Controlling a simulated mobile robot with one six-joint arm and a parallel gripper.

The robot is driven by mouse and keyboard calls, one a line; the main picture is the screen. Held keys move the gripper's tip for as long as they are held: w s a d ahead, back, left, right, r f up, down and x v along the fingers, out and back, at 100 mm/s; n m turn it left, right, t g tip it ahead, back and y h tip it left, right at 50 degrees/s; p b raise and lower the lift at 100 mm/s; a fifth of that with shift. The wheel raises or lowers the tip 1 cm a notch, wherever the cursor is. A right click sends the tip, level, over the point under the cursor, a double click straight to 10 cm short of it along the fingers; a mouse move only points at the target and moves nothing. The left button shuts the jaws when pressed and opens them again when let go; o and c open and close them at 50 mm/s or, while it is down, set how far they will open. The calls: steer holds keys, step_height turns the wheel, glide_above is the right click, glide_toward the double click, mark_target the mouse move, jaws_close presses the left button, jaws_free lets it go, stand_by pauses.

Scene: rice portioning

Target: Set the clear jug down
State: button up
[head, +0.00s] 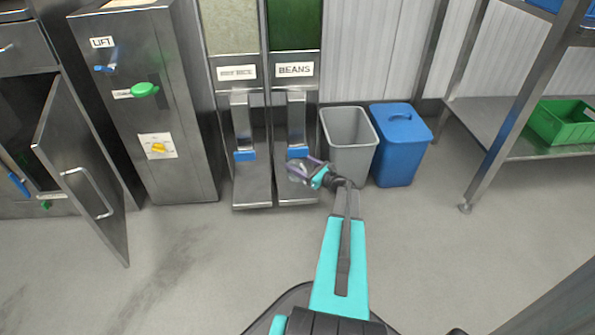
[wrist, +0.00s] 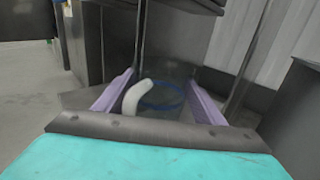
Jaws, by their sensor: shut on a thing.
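The clear jug (wrist: 172,98) is between the two purple fingers of my gripper (wrist: 160,84) in the wrist view. Its pale curved handle (wrist: 135,95) and blue ring show; the rest of it is faint and partly hidden. In the head view my gripper (head: 308,169) is shut on the jug (head: 298,168), in front of the lower part of the dispenser marked BEANS (head: 294,70). I cannot tell whether the jug touches the dispenser's base shelf (head: 294,192).
A second dispenser (head: 253,190) stands left of the beans one. A grey bin (head: 350,155) and a blue lidded bin (head: 400,145) stand close on the right. A cabinet door (head: 80,170) hangs open at left. The floor in front is clear.

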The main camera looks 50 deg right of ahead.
steer(key=shift+a+f+b, duration=0.1)
steer(key=shift+f+b, duration=0.75)
steer(key=shift+f, duration=0.85)
steer(key=shift+f, duration=0.15)
steer(key=o, duration=1.1)
steer(key=shift+r, duration=0.2)
steer(key=shift+s, duration=0.4)
steer(key=s+d+p, duration=0.1)
steer(key=s+p, duration=0.3)
steer(key=s, duration=0.7)
